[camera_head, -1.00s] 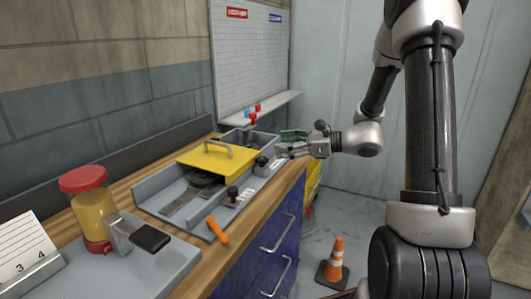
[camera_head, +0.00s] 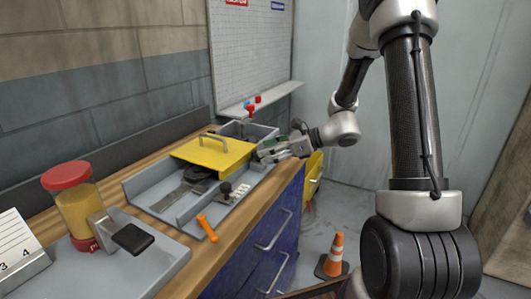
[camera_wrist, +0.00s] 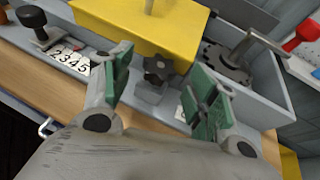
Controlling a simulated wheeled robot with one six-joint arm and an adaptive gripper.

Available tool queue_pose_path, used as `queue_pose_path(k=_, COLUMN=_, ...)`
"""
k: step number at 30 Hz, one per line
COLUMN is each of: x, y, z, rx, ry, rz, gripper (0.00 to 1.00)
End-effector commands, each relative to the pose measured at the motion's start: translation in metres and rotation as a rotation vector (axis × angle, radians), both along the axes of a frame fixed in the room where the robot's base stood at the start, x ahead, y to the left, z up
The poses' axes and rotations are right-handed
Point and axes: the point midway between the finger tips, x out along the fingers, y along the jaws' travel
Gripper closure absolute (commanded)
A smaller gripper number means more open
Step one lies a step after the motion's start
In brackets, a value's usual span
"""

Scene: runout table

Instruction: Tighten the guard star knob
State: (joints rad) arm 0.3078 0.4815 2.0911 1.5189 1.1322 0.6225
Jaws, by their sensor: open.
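The guard star knob (camera_wrist: 157,68) is a dark, lobed knob on a grey block beside the yellow guard (camera_wrist: 135,25). In the wrist view it lies between and beyond the green-padded fingertips of my gripper (camera_wrist: 160,85), which is open and empty. I cannot tell whether the pads touch the knob. In the head view my gripper (camera_head: 266,154) is at the right edge of the yellow guard (camera_head: 212,153), and the star knob is hidden there by the fingers.
A black knob (camera_head: 226,188) stands near number labels (camera_head: 241,192). A red-lidded jar (camera_head: 75,200) is at left. Grey tray walls (camera_wrist: 270,100) flank the guard. An orange cone (camera_head: 335,255) stands on the floor.

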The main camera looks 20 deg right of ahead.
Motion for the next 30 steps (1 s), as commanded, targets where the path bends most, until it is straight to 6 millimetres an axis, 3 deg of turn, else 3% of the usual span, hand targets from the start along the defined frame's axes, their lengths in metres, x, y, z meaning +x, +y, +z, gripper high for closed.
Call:
queue_pose_path(k=12, x=0.0067, y=0.0114, z=-0.0053, rx=0.0, ry=0.0, rz=-0.001, gripper=0.41)
queue_pose_path(k=20, x=0.0065, y=0.0113, z=-0.0052, rx=0.0, ry=0.0, rz=-0.001, gripper=0.86)
queue_pose_path(k=30, x=0.0053, y=0.0116, z=-0.0047, rx=0.0, ry=0.0, rz=-0.038, gripper=0.86)
